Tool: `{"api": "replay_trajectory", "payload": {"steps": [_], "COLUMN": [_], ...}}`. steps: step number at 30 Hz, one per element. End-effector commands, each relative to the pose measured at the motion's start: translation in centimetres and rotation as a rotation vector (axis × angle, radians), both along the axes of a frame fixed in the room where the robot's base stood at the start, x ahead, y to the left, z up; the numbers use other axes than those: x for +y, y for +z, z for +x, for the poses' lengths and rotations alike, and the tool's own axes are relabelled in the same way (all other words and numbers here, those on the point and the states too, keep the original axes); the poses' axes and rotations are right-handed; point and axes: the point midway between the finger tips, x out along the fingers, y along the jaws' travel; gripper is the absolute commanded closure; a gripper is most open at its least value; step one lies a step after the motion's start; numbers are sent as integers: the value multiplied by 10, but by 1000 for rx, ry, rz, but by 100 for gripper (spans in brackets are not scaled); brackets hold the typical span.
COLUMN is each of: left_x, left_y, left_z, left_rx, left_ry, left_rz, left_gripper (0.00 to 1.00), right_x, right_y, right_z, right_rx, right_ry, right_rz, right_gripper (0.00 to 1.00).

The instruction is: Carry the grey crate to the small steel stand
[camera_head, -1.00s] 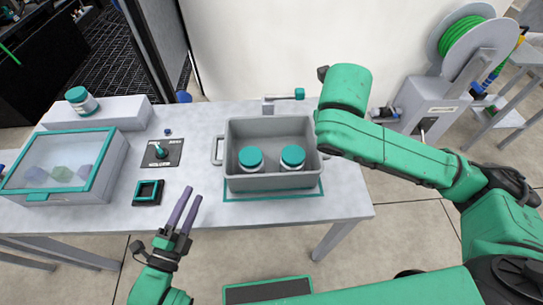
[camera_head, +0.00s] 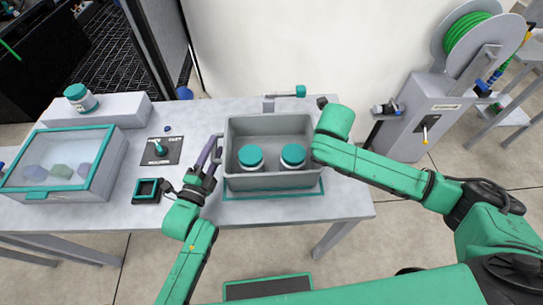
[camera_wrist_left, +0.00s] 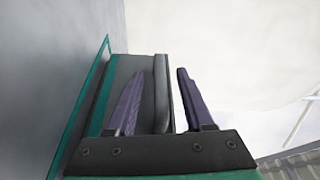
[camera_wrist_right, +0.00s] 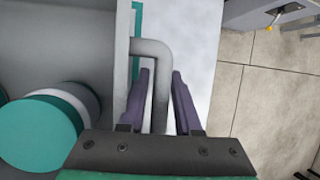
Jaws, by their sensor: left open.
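The grey crate (camera_head: 270,183) sits upright on the table, on a teal-outlined mark, with two teal-lidded white jars (camera_head: 250,158) (camera_head: 293,157) inside. My left gripper (camera_head: 211,150) is at the crate's left handle. In the left wrist view its open fingers (camera_wrist_left: 158,95) stand on either side of the dark grey handle bar. My right gripper is at the right handle, mostly hidden behind its arm in the head view. In the right wrist view its fingers (camera_wrist_right: 161,95) flank the handle (camera_wrist_right: 160,75) closely; firm contact is unclear. A grey legged stand (camera_head: 517,117) shows partly at the right edge.
A clear-lidded box (camera_head: 65,195), a black teal-framed square (camera_head: 147,190) and a lever plate (camera_head: 160,152) are left of the crate. A jar (camera_head: 80,97) stands on a grey block behind. A hose-reel cabinet (camera_head: 425,115) stands right of the table, with open floor before it.

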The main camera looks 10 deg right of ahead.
Motion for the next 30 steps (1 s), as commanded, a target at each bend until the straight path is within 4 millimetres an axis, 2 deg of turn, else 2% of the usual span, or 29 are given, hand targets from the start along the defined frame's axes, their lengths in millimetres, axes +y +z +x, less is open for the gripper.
{"api": "replay_trajectory", "payload": {"steps": [5, 6, 8, 9, 10, 30], "left_x": [0, 0, 0, 0, 0, 0], "left_y": [0, 0, 0, 0, 0, -1], "left_z": [0, 0, 0, 0, 0, -1], "left_rx": [0, 0, 0, 0, 0, 1], "left_ry": [0, 0, 0, 0, 0, 0], "left_rz": [0, -1, 0, -1, -1, -1], "left_gripper": [48, 55, 78, 94, 100, 100], "right_x": [0, 0, 0, 0, 0, 0], "right_y": [0, 0, 0, 0, 0, 1], "right_z": [0, 0, 0, 0, 0, 0], "right_rx": [0, 0, 0, 0, 0, -1], "right_ry": [0, 0, 0, 0, 0, -1], "right_rz": [0, 0, 0, 0, 0, 0], "right_gripper": [68, 75, 98, 100, 100, 100]}}
